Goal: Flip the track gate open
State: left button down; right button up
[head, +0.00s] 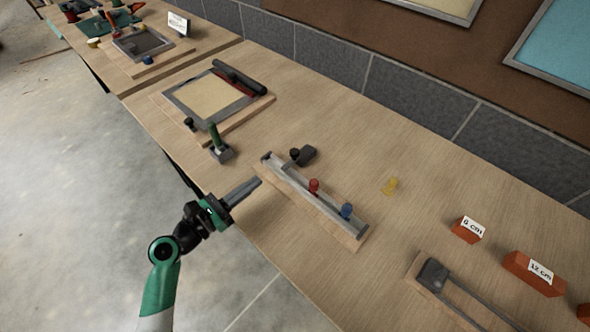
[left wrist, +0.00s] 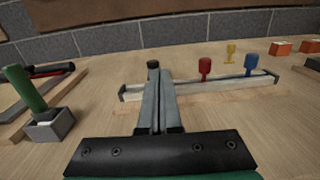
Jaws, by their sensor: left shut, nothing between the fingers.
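The track (head: 325,208) is a grey metal channel on a wooden base, and it also shows in the left wrist view (left wrist: 222,86). A red peg (head: 314,186) and a blue peg (head: 347,211) stand in it. Near its left end is a black knob (head: 295,153) beside a dark block (head: 308,156); this looks like the gate, but its exact position is unclear. My left gripper (head: 259,181) is shut and empty, just in front of the track's left end. In the left wrist view its fingers (left wrist: 158,88) point toward the black knob (left wrist: 153,65) and hide part of the track.
A yellow peg (head: 390,186) stands behind the track. A green-handled tool in a grey holder (head: 221,153) and a framed board (head: 205,98) are to the left. Labelled orange blocks (head: 467,230) and a second fixture (head: 433,275) are to the right. The table's front edge runs beneath my arm.

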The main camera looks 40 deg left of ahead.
aim_at(291, 155)
pick_arm(q)
jog(key=shift+n+y, duration=0.3)
jog(key=shift+y, duration=0.1)
jog(key=f, duration=0.1)
jog(key=s+f, duration=0.1)
jog(key=s+a+f+b, duration=0.1)
jog(key=f, duration=0.1)
jog(key=shift+w+a+r, duration=0.2)
jog(key=shift+r, duration=0.1)
jog(key=shift+d, duration=0.1)
pick_arm(e)
jog(key=f, duration=0.2)
jog(key=shift+s+d+f, duration=0.15)
jog(key=shift+s+f, duration=0.1)
jog(key=shift+f, duration=0.05)
pick_arm(q)
jog(key=w+b, duration=0.4)
jog(key=w, duration=1)
pick_arm(e)
notch_tip(291, 155, down, 4)
jog(key=shift+f, duration=0.15)
pick_arm(q)
jog(key=shift+w, duration=0.1)
